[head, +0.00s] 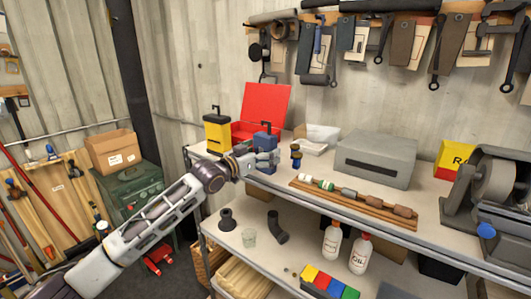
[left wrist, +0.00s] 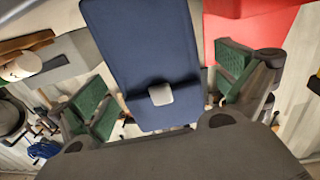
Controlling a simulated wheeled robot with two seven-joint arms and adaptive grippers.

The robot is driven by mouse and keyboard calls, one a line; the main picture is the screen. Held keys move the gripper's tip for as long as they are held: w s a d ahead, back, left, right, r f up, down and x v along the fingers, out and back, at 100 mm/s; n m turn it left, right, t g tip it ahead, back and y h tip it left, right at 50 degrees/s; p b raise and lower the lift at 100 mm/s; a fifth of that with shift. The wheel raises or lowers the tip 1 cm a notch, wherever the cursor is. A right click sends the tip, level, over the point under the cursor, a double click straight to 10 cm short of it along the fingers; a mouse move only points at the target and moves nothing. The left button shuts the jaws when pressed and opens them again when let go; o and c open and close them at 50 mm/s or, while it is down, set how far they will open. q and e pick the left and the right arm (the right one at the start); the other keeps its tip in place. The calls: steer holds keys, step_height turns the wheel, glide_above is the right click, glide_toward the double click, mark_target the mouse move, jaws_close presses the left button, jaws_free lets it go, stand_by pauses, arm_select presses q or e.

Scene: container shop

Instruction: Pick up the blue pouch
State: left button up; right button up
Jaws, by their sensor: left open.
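The blue pouch (head: 265,140) stands on the upper shelf, beside the open red case. In the left wrist view the pouch (left wrist: 148,45) fills the upper middle, dark blue with a small light grey square on its front. In the left wrist view, the left gripper's (left wrist: 165,85) two green-padded fingers are spread, one on each side of the pouch. I cannot tell whether either pad touches it. My right gripper is not in view.
A yellow and black box (head: 217,134) and the open red case (head: 266,104) stand close by on the shelf (head: 350,198). A blue and gold object (head: 296,156) is just right of my gripper. A grey metal box (head: 375,160) stands farther right. Tools hang on the wall above.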

arm_select(q)
steer(key=shift+w+d, duration=0.4)
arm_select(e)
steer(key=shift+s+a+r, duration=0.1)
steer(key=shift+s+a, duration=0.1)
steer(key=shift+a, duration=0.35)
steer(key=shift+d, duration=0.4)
arm_select(q)
steer(key=shift+c, duration=0.7)
steer(key=c, duration=1)
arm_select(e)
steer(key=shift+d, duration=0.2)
arm_select(q)
steer(key=shift+r, duration=0.1)
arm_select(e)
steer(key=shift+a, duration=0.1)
